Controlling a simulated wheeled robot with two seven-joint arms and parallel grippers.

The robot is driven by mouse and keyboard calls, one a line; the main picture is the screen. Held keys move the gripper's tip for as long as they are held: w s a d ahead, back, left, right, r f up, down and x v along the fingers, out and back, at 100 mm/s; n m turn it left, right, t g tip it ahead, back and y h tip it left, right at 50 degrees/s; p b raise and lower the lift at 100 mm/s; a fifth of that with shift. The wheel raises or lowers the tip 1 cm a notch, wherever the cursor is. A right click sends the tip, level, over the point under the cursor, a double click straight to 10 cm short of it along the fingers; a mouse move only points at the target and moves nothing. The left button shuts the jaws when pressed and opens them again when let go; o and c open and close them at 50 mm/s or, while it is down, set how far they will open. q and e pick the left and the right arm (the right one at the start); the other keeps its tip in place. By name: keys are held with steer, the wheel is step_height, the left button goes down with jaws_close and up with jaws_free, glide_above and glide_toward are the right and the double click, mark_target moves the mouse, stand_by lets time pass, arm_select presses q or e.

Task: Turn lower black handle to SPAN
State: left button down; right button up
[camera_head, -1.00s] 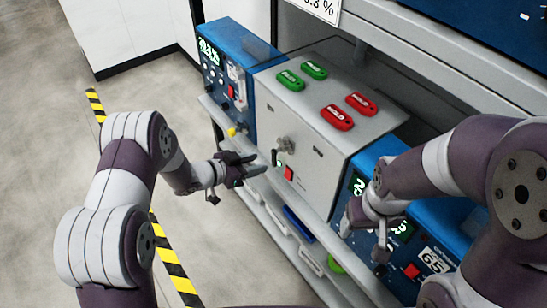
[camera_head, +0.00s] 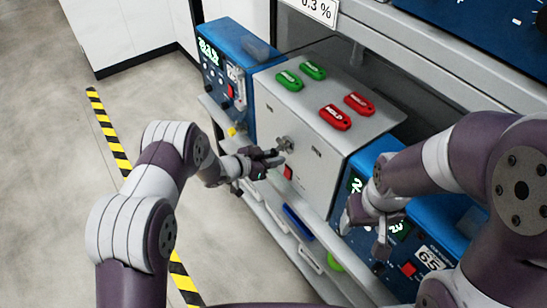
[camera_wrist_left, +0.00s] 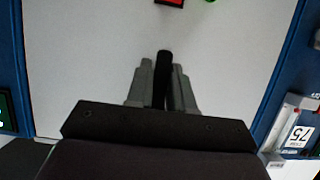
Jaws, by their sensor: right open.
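The grey analyser box (camera_head: 318,170) stands between blue units. My left gripper (camera_head: 266,158) is at its front face, left of the red switch and just below the silver knob. In the left wrist view the slim black handle (camera_wrist_left: 164,72) stands between the two grey fingertips of my left gripper (camera_wrist_left: 163,85), very close to both. Whether they press on it cannot be made out. In the head view the arm's hand hides the handle. My right gripper (camera_head: 363,243) is open and empty in front of the right blue unit.
The silver knob (camera_head: 285,144) and red switch (camera_head: 288,172) are close to my left gripper. Green tags (camera_head: 313,71) and red HOLD tags (camera_head: 335,117) lie on top of the box. A blue unit (camera_head: 224,85) stands left. The floor at left is clear.

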arm_select(q)
steer(key=n+g, duration=0.1)
steer(key=s+n+h, duration=0.1)
steer(key=n, duration=0.1)
steer(key=shift+d+g, duration=0.3)
steer(key=shift+g, duration=0.1)
steer(key=c, duration=1.1)
jaws_free()
steer(key=shift+r, duration=0.1)
steer(key=b+v, duration=0.2)
steer(key=v, duration=1)
steer(key=shift+s+a, duration=0.15)
steer(key=shift+a, duration=0.15)
